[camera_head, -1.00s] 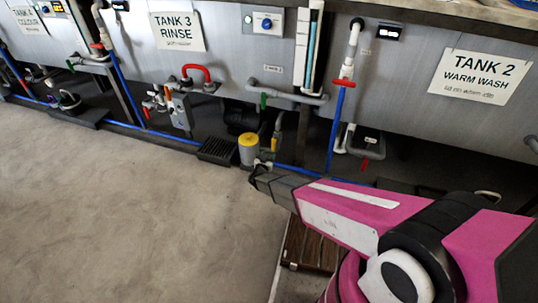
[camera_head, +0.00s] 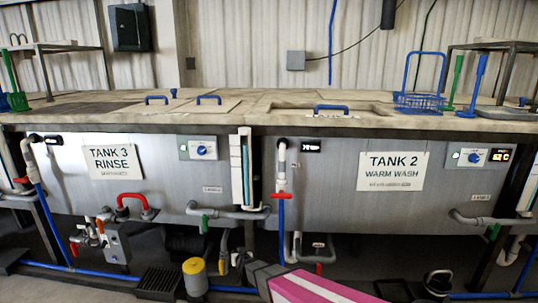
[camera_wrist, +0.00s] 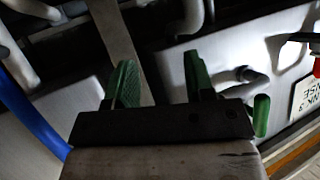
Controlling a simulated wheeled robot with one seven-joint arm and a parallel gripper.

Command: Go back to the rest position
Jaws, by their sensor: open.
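My gripper (camera_wrist: 160,78) shows in the wrist view with its two green fingers apart and nothing between them. It hangs in front of grey pipes and the lower face of a tank, and I cannot tell its exact distance from them. In the head view, part of my pink arm (camera_head: 310,286) shows at the bottom edge; the gripper itself is not visible there.
Tank 3 (camera_head: 165,175) and tank 2 (camera_head: 330,185) stand side by side, with pipes and valves below. A yellow-topped canister (camera_head: 194,278) and a black grate (camera_head: 159,282) are on the floor. A blue pipe (camera_wrist: 28,115) runs close at left in the wrist view.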

